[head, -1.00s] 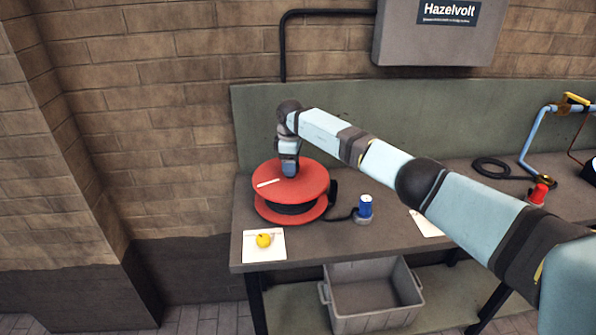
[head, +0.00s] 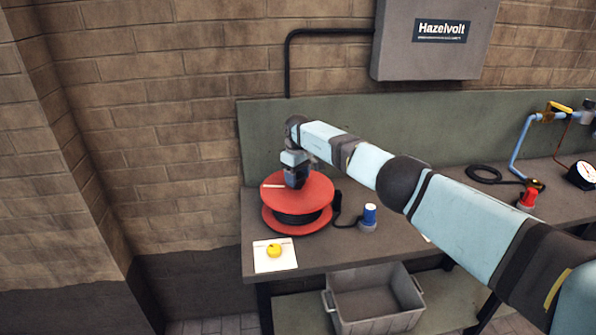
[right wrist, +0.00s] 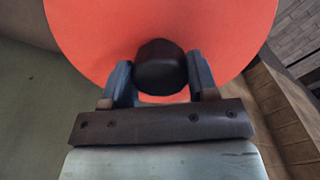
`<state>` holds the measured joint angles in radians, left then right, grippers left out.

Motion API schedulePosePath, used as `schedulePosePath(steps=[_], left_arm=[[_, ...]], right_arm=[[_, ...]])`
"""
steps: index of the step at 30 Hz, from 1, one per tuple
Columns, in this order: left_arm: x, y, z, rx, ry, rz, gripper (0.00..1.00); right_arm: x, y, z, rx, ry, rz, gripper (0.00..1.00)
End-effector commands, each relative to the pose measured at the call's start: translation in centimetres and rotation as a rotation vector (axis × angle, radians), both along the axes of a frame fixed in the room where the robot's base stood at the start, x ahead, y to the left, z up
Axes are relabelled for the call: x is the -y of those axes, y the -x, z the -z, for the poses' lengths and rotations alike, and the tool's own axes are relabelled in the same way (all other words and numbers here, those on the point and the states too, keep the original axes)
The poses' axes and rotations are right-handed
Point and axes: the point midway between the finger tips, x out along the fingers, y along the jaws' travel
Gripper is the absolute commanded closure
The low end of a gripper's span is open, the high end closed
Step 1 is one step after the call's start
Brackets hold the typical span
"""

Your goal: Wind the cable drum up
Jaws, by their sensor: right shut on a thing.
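The cable drum (head: 316,190) is a red spool with black cable wound on its core, and it lies flat on the left end of the bench. A pale stripe marks its top disc. My right gripper (head: 297,184) points down onto the top disc. In the right wrist view, the fingers of my right gripper (right wrist: 160,78) are shut on a dark round knob (right wrist: 160,62) in front of the red disc (right wrist: 90,35). A black cable (head: 345,219) runs from the drum to a blue-capped plug (head: 369,214) on the bench. My left gripper is not in view.
A white card (head: 264,262) with a yellow object (head: 274,250) lies in front of the drum. A grey crate (head: 385,325) stands under the bench (head: 315,255). A red connector (head: 527,198), blue pipe (head: 518,145) and gauge (head: 583,174) are at the right. A green backboard rises behind.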

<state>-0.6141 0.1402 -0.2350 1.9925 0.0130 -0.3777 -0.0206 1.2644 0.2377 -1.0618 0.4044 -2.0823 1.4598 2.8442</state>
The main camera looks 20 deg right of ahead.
Motion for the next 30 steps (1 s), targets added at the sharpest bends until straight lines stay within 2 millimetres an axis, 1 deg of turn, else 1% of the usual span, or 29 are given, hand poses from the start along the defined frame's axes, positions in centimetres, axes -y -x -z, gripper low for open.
schedulePosePath(steps=[1,6,10,16,30], left_arm=[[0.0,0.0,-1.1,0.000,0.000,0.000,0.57],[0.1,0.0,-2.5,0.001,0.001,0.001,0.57],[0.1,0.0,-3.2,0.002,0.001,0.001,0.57],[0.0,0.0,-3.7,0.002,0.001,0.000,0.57],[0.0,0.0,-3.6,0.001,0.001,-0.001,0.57]], right_arm=[[0.0,-0.1,-0.7,0.001,0.001,0.033,0.89],[0.0,-0.1,-0.6,0.002,-0.001,0.133,0.89],[0.0,-0.1,-0.5,0.002,-0.001,0.187,0.89],[0.0,-0.1,-0.3,0.004,-0.002,0.230,0.89],[0.1,-0.1,-0.2,0.004,-0.002,0.241,0.89]])
